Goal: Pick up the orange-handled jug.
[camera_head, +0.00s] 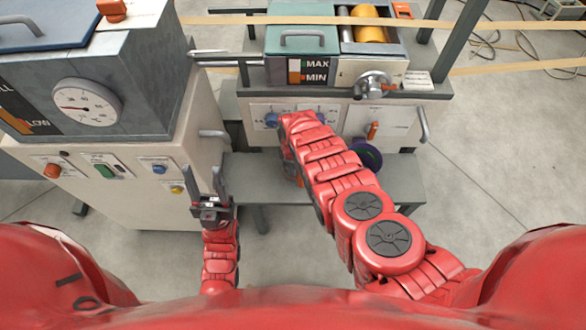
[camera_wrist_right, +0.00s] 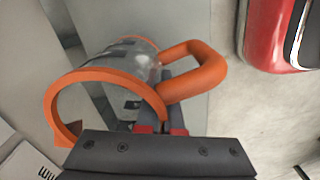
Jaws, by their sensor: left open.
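The jug, with an orange rim, a clear body and an orange handle (camera_wrist_right: 208,75), fills the middle of the right wrist view. In the head view only a small orange part of it (camera_head: 293,170) shows beside my right arm, over the grey shelf. My right gripper (camera_wrist_right: 163,115) is at the jug's handle, its fingers partly hidden by the handle and rim. I cannot tell whether they grip it, and the head view hides this gripper behind the arm. My left gripper (camera_head: 207,190) is open and empty, pointing up beside the left cabinet.
The grey shelf (camera_head: 400,185) juts from the machine, with a dark green and purple round item (camera_head: 366,155) on it. The left cabinet (camera_head: 100,180) has a dial gauge (camera_head: 87,102) and buttons. A bar handle (camera_head: 423,125) sticks out at right.

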